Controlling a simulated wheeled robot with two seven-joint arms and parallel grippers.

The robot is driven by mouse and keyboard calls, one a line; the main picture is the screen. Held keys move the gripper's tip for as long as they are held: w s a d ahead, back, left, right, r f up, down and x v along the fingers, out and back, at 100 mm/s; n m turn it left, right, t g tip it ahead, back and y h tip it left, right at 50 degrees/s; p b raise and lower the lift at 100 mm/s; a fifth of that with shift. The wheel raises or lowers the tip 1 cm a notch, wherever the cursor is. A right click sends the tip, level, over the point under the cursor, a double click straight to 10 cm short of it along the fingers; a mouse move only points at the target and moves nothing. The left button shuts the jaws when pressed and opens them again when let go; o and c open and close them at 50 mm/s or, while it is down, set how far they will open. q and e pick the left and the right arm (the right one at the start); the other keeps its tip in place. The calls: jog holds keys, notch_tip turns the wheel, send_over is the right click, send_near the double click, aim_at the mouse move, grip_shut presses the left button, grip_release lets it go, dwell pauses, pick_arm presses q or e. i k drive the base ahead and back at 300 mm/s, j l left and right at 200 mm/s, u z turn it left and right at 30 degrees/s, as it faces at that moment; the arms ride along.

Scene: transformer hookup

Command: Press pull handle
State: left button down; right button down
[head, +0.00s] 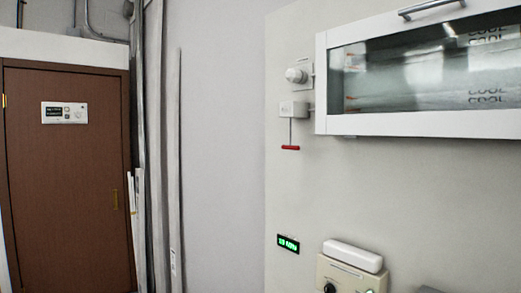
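A red pull handle (290,148) hangs level at the lower end of a thin dark rod. The rod comes down from a small white box (293,109) on the light wall panel. The box sits just left of the glass-fronted cabinet. Neither my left gripper nor my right gripper shows in the head view, and nothing touches the handle.
A white-framed glass cabinet (420,122) with a top bar handle (431,9) juts out at the upper right. A white knob (296,75) is above the box. A green display (288,243) and a beige unit (350,274) are below. A brown door (66,190) stands left.

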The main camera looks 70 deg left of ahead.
aim_at(290, 148)
jog(key=j+u, duration=0.2)
jog(key=u, duration=0.2)
jog(key=j+u, duration=0.2)
jog(key=u, duration=0.2)
jog(key=j+u, duration=0.2)
jog(key=u, duration=0.2)
jog(key=j+u, duration=0.15)
jog(key=u, duration=0.25)
jog(key=i+j, duration=0.15)
